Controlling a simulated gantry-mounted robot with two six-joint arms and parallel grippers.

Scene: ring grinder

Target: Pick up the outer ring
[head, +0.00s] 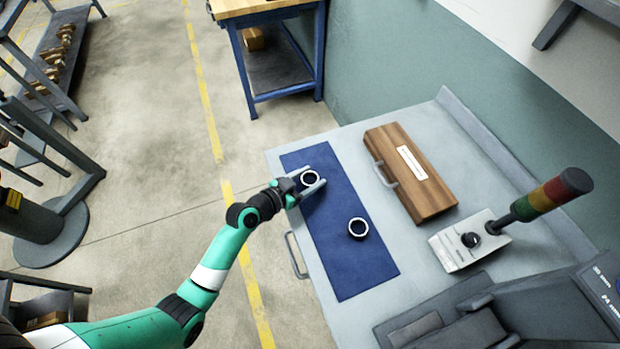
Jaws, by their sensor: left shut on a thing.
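One ring (309,178), dark inside with a pale rim, is between the fingers of my left gripper (311,184), which is shut on it. The gripper is over the far end of the blue mat (345,270). I cannot tell whether this ring touches the mat or is lifted. A second ring (358,228), also dark inside with a pale rim, lies on the mat nearer the middle, apart from the gripper. My right gripper is not in view.
The mat lies on a grey bench (300,150). A wooden case (415,175) with a handle lies right of the mat. A control box (470,241) and a red, yellow and green signal light (548,196) stand further right. A dark machine (540,300) fills the near right corner.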

